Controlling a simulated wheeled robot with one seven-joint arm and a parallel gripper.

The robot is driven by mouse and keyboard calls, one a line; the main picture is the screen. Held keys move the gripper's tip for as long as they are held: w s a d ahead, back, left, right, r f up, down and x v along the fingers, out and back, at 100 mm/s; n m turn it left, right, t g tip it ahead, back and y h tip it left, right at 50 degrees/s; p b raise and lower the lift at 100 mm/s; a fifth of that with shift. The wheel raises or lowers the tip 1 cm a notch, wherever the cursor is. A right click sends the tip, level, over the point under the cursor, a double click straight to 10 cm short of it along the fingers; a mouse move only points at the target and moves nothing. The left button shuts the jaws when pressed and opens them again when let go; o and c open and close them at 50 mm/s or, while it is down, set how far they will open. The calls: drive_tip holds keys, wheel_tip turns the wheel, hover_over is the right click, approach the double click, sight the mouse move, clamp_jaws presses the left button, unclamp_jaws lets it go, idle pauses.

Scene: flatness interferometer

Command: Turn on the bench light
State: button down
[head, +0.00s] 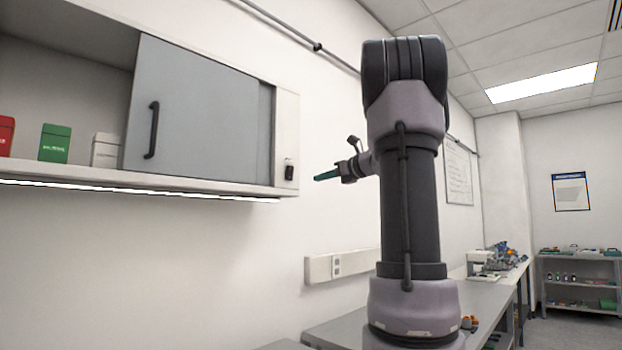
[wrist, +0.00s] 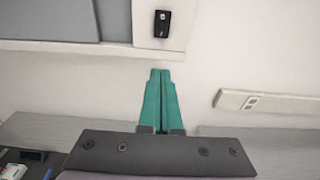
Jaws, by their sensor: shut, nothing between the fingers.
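A small black switch (head: 289,169) is mounted low on the pale right end panel of the wall cabinet. It also shows at the top of the wrist view (wrist: 161,24), just above my fingertips in the picture. A light strip (head: 140,191) under the cabinet looks bright white. My gripper (head: 316,178) has green fingers pressed together with nothing between them. In the head view the fingertips point left, a little right of the switch and apart from it. The wrist view shows the shut fingers (wrist: 160,75) below the cabinet's lower edge.
The cabinet's grey sliding door (head: 195,110) has a black handle. Red, green and white boxes stand on the open shelf at left. A wall outlet strip (head: 340,266) runs above the grey bench (head: 340,332). The wall between the cabinet and outlet strip is clear.

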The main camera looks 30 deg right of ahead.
drive_tip(key=shift+s+d+f, duration=0.1)
drive_tip(key=shift+s+d, duration=0.1)
drive_tip(key=shift+s, duration=0.3)
drive_tip(key=shift+s+d+f, duration=0.1)
drive_tip(key=shift+s+d, duration=0.05)
drive_tip(key=shift+s, duration=0.3)
drive_tip(key=s+a+f+n+g, duration=0.3)
drive_tip(key=s+a+f+n, duration=0.35)
drive_tip(key=a, duration=0.35)
drive_tip(key=s+a+f+n+g, duration=0.4)
drive_tip(key=s+a+f+n, duration=0.25)
drive_tip(key=a+n, duration=0.2)
drive_tip(key=s+a+f+n+g+h, duration=0.1)
drive_tip(key=s+a+f+n+h, duration=0.2)
drive_tip(key=s+f+n, duration=0.8)
drive_tip(key=shift+s+a+n+h, duration=0.3)
drive_tip(key=shift+s+a+n, duration=0.25)
drive_tip(key=shift+s+n, duration=0.55)
